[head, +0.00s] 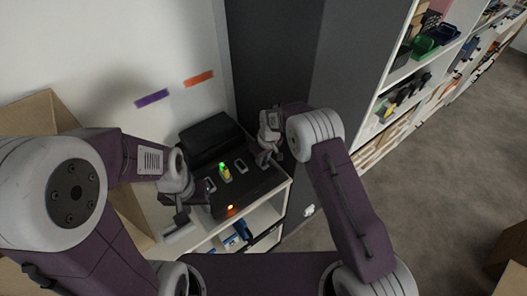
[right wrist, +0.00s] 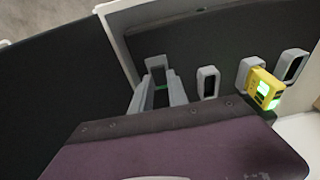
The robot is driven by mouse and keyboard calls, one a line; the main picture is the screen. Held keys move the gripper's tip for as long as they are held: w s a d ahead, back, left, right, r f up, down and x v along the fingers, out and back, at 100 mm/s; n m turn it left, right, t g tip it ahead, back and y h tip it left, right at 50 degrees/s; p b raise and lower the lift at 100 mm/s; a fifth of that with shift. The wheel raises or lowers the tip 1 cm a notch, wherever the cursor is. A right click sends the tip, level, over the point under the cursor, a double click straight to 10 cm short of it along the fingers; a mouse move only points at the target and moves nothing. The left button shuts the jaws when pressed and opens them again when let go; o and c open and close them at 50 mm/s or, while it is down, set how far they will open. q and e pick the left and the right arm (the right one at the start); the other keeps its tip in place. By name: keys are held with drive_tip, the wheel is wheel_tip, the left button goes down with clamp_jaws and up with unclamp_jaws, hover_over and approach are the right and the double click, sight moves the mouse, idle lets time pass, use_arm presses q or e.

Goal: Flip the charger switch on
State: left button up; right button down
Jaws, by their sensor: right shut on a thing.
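The black charger (head: 233,184) stands on a low white shelf unit, with grey-rimmed slots on its top. A yellow device (head: 224,173) with a green light sits upright in one slot; it also shows in the right wrist view (right wrist: 265,90). A small orange light (head: 230,208) glows at the charger's front edge; I cannot tell the switch's position. My left gripper (head: 181,217) is beside the charger's left front corner, its jaws unclear. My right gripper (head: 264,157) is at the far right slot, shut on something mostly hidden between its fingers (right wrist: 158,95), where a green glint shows.
An empty grey-rimmed slot (right wrist: 208,82) lies between the right gripper and the yellow device. A dark cabinet (head: 300,75) stands close on the right. Open cartons (head: 45,112) are at the left. Blue items lie on the shelf (head: 262,222) below.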

sight(264, 165)
drive_tip(key=shift+w+a+g, duration=0.1)
drive_tip(key=shift+g, duration=0.2)
drive_tip(key=c, duration=1.3)
unclamp_jaws()
drive_tip(key=shift+r, duration=0.1)
drive_tip(key=r, duration=0.3)
drive_tip(key=r+b, duration=0.1)
drive_tip(key=r, duration=0.2)
drive_tip(key=s+r+b, duration=0.1)
drive_tip(key=r, duration=0.2)
drive_tip(key=shift+d, duration=0.35)
drive_tip(key=shift+f, duration=0.1)
